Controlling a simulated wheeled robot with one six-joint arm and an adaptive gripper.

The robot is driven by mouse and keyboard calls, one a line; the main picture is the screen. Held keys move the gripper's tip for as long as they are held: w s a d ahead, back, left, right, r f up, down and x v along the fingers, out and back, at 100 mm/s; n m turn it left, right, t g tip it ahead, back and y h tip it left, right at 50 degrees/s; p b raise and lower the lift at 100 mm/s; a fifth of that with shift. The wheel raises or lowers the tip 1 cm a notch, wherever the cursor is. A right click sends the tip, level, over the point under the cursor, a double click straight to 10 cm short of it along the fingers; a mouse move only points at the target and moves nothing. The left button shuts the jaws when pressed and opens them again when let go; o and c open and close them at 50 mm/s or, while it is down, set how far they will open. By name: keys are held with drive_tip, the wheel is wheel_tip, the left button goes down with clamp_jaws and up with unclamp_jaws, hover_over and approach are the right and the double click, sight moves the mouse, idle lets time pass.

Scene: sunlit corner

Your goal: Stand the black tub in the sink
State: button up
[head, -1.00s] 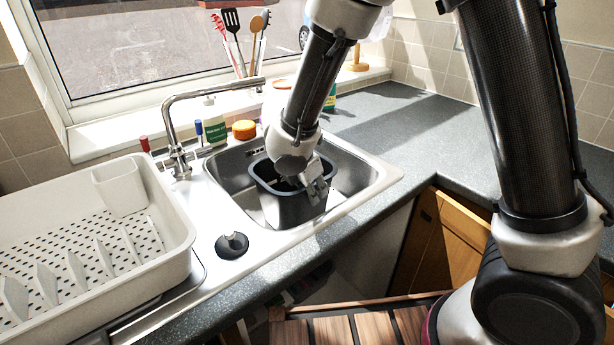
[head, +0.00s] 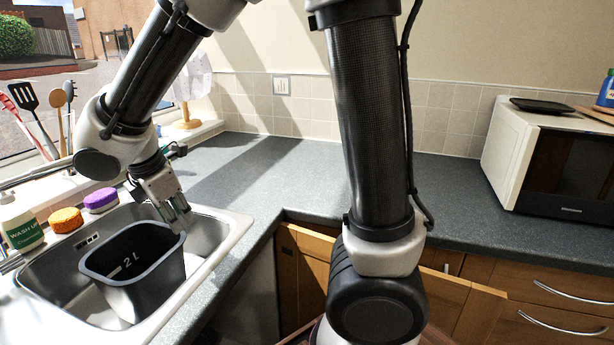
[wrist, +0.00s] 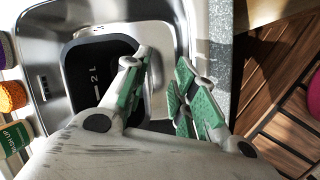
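The black tub (head: 152,292), with a grey rim and a "2 L" mark inside, stands in the steel sink (head: 228,240), looking about upright. Its contact with the sink floor is hidden. The tub (wrist: 92,68) and sink (wrist: 88,18) also show in the wrist view. My gripper (head: 181,216) is at the tub's right rim in the head view. In the wrist view my gripper (wrist: 165,66) has its green-padded fingers spread, with bare sink metal showing between them. The left finger overlaps the tub's edge; whether it touches is unclear.
Wash-up liquid (head: 20,222), an orange sponge (head: 66,220) and a purple sponge (head: 101,200) line the sink's back edge. The grey worktop (head: 270,175) right of the sink is clear up to the microwave (head: 550,165). Utensils (head: 40,115) stand by the window.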

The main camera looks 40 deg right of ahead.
drive_tip(key=s+d+r+m+y, duration=0.1)
drive_tip(key=s+d+r+m, duration=0.2)
drive_tip(key=d+m, duration=0.3)
drive_tip(key=s+d+r+m, duration=0.2)
drive_tip(key=d+r+m, duration=0.15)
drive_tip(key=d, duration=0.55)
drive_tip(key=s+d+r+m+t+y, duration=0.1)
drive_tip(key=s+d+r+m, duration=0.1)
drive_tip(key=s+d+m, duration=0.6)
drive_tip(key=shift+s+d+r+m+y, duration=0.35)
drive_tip(key=shift+s+m, duration=1)
drive_tip(key=shift+s, duration=0.9)
